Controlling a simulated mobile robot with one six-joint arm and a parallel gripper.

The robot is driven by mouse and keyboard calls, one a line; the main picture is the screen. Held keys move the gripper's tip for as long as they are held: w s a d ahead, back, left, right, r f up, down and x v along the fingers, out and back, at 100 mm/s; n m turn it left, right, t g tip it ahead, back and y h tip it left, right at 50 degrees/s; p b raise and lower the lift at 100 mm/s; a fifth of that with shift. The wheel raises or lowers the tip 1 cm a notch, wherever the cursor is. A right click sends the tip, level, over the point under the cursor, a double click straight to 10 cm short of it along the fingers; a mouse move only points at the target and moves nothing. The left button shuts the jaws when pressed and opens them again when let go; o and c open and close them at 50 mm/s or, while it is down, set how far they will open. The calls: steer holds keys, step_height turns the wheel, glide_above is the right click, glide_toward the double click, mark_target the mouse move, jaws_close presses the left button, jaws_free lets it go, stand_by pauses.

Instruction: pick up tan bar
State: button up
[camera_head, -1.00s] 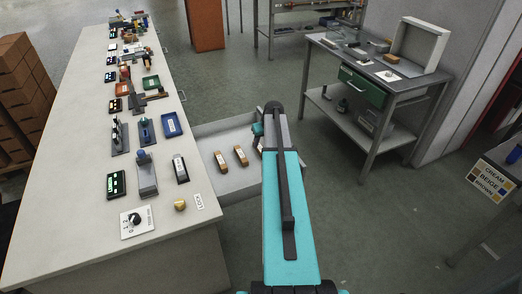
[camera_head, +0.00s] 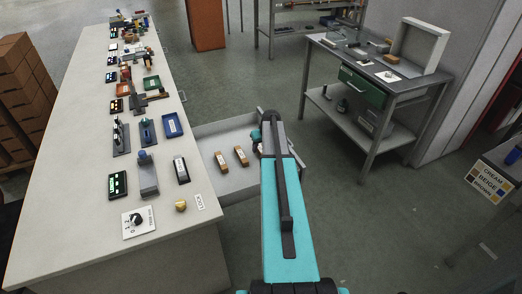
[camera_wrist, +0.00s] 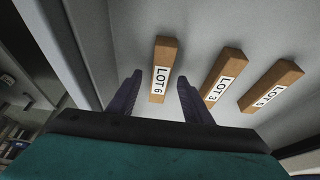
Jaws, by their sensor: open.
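Three tan-brown wooden bars lie in the open grey drawer. In the wrist view they are labelled: LOT 6 (camera_wrist: 161,70), LOT 3 (camera_wrist: 222,76) and another whose lot number is hard to read (camera_wrist: 271,87). The head view shows two of them, a left bar (camera_head: 221,162) and a right bar (camera_head: 241,156); my arm covers part of the drawer there. My gripper (camera_wrist: 157,88) is open, with one dark finger on each side of the LOT 6 bar, apart from it. In the head view my arm mostly hides the gripper.
The drawer (camera_head: 213,128) has raised walls around the bars. A long white bench (camera_head: 75,170) with devices and trays stands to the left. A grey workbench (camera_head: 395,82) with a green drawer stands to the right. A sign (camera_head: 489,182) reads CREAM, BEIGE, BROWN.

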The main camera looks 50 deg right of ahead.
steer(key=shift+w+f, duration=0.25)
steer(key=shift+f, duration=0.35)
steer(key=shift+d, duration=0.1)
jaws_close()
